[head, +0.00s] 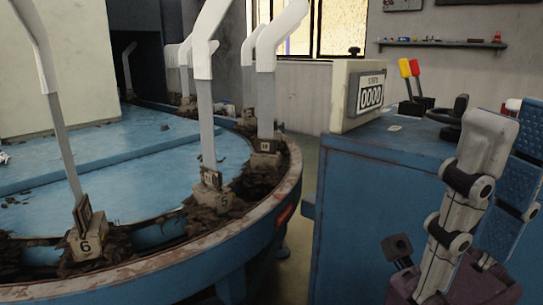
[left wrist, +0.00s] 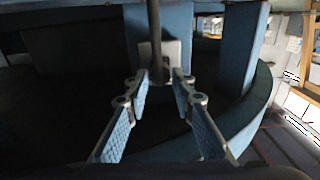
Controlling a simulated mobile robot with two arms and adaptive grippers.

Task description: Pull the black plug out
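In the left wrist view, my left gripper (left wrist: 160,82) is open, its two blue-padded fingers spread on either side of the middle. A dark upright rod or cable (left wrist: 154,20) comes down to a grey block (left wrist: 158,48) just beyond the fingertips. A dark part sits low on this block, between the fingertips; I cannot tell for sure whether it is the black plug. No contact with the fingers shows. The left gripper is out of the head view. My right gripper (head: 500,125) points up at the right of the head view, open, with no object seen in it.
A round blue machine table (head: 190,270) carries upright posts with white forms (head: 282,30) on numbered blocks. A blue cabinet (head: 360,200) bears a counter box (head: 350,95), red and yellow levers (head: 410,68) and a black handwheel (head: 448,120). A narrow floor gap lies between.

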